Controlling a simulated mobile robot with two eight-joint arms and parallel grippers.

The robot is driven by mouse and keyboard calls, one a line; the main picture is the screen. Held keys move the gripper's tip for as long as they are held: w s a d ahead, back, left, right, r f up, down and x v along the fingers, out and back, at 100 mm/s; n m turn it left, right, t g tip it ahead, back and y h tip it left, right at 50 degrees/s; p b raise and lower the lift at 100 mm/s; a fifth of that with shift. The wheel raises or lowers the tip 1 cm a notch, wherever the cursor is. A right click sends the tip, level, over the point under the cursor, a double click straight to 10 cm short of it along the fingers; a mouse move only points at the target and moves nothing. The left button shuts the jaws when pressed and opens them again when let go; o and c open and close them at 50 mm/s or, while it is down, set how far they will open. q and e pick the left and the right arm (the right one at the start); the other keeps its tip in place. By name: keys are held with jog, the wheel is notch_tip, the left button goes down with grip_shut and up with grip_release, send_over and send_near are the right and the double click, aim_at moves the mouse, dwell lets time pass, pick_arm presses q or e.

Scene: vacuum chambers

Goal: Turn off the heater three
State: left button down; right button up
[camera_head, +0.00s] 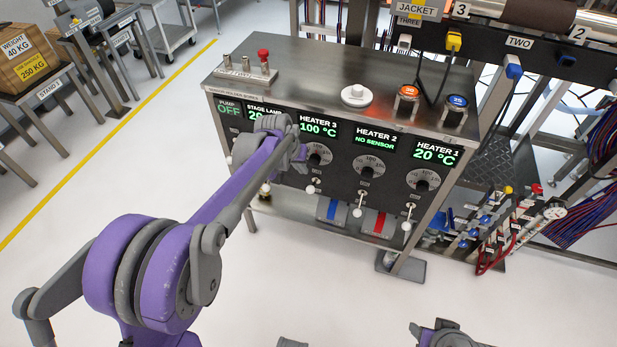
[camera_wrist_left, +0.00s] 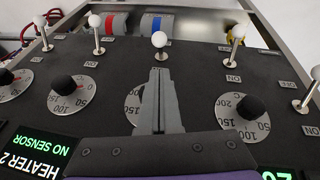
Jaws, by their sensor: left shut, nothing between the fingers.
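The heater three display (camera_head: 318,129) on the control panel reads 100 °C. Its dial (camera_head: 319,154) is below it, partly hidden by my arm, and my fingers cover part of it in the left wrist view (camera_wrist_left: 133,105). The heater three switch (camera_head: 312,188) is a small lever with a white ball, also in the left wrist view (camera_wrist_left: 159,40). Its stem looks shorter than its neighbours', so it seems tilted differently. My left gripper (camera_wrist_left: 158,73) is shut and empty over the dial, its tips close to the switch; contact cannot be told.
The heater two switch (camera_head: 357,212) and heater one switch (camera_head: 406,226) stand to the right. The floor in front is clear.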

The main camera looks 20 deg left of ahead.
aim_at(308, 190)
pick_arm(q)
jog(key=b+x, duration=0.2)
jog(key=x, duration=0.8)
jog(key=shift+s+f+t+b, duration=0.4)
jog(key=shift+s+t+b, duration=0.1)
jog(key=shift+t, duration=0.3)
jog(key=f+t, duration=0.1)
jog(key=s+f+t+b, duration=0.1)
jog(key=t, duration=0.1)
jog(key=shift+s+b, duration=0.15)
jog(key=shift+b, duration=0.15)
jog(key=shift+s+f, duration=0.15)
jog(key=shift+f, duration=0.35)
jog(key=shift+r, duration=0.2)
jog(key=shift+r+p, duration=0.4)
jog(key=shift+r, duration=0.35)
